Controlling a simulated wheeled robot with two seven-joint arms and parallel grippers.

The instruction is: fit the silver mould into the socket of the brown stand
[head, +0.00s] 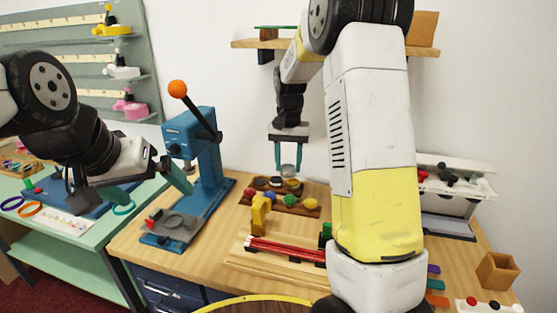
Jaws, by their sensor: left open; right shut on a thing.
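The silver mould (289,170) is a small grey, rounded piece between the fingers of my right gripper (290,173). That gripper is shut on it and holds it at the back of the counter, over the rear of the brown stand. The brown stand (284,208) is a low dark-brown block bearing several round pieces, with coloured knobs in front and dark and golden pieces behind. I cannot make out the empty socket or the exact gap below the mould. My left gripper (148,187) is open and empty at the left, beside the blue press.
A blue press (198,150) with an orange-knobbed lever stands left of the stand. A yellow piece (259,214) and a wooden rack with red rods (287,250) are in front. My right arm hides the counter right of the stand. A wooden box (497,271) sits far right.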

